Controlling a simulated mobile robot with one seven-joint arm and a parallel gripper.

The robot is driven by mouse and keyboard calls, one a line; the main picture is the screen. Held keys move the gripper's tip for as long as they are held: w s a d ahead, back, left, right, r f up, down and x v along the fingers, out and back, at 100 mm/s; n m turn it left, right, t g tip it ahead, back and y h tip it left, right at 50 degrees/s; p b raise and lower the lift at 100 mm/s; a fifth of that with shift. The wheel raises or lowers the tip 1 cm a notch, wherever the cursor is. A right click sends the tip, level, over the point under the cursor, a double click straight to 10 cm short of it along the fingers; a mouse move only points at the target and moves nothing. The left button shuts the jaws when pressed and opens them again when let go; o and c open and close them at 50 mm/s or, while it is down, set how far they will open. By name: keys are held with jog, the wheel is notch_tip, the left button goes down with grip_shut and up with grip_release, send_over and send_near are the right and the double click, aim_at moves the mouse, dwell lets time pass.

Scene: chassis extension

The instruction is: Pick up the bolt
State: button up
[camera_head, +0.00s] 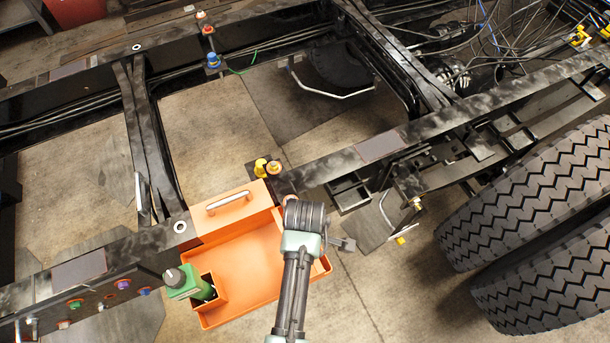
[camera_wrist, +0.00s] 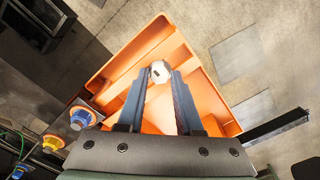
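The bolt (camera_wrist: 160,72) shows in the wrist view as a small pale, many-sided head, end-on between my fingertips, against the orange tray. My gripper (camera_wrist: 160,80) has its two blue-grey fingers apart, one on each side of the bolt; whether they touch it is hard to tell. The orange tray (camera_head: 262,303) sits at the chassis rail in the head view and also shows in the wrist view (camera_wrist: 110,67). In the head view my arm hangs over the tray's right part. The bolt cannot be made out there.
The tray has a raised orange part with a handle (camera_head: 229,203). Dark chassis rails (camera_head: 380,147) run beside it. Coloured fittings (camera_head: 123,284) stick out of the near rail. Large tyres (camera_head: 540,200) stand at right.

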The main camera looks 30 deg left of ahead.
grip_shut()
jog(key=shift+r, duration=0.1)
